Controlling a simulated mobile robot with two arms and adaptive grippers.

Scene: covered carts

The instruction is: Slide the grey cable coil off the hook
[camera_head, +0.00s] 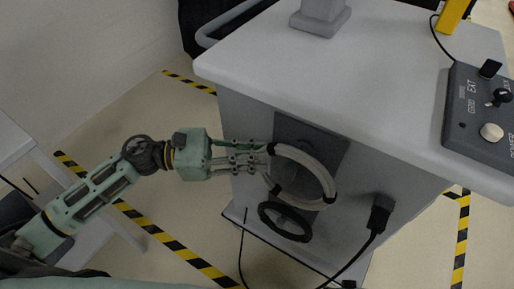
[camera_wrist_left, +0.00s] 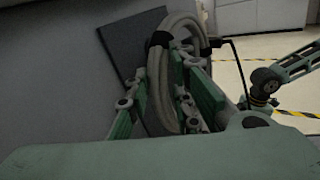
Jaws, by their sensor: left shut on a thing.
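The grey cable coil (camera_head: 322,174) hangs upright in front of a dark panel on the side of the cart, with black bands around it. My left gripper (camera_head: 266,158) comes from the left and is shut on the coil's left edge. In the left wrist view the coil (camera_wrist_left: 160,85) passes between the fingers of the gripper (camera_wrist_left: 172,100). The hook is hidden behind the coil, and I cannot tell whether the coil still rests on it.
The grey cart (camera_head: 400,85) has a control box (camera_head: 480,115) on its right. A black plug with cable (camera_head: 379,215) is at the right. Yellow-black tape (camera_head: 165,238) marks open floor at left.

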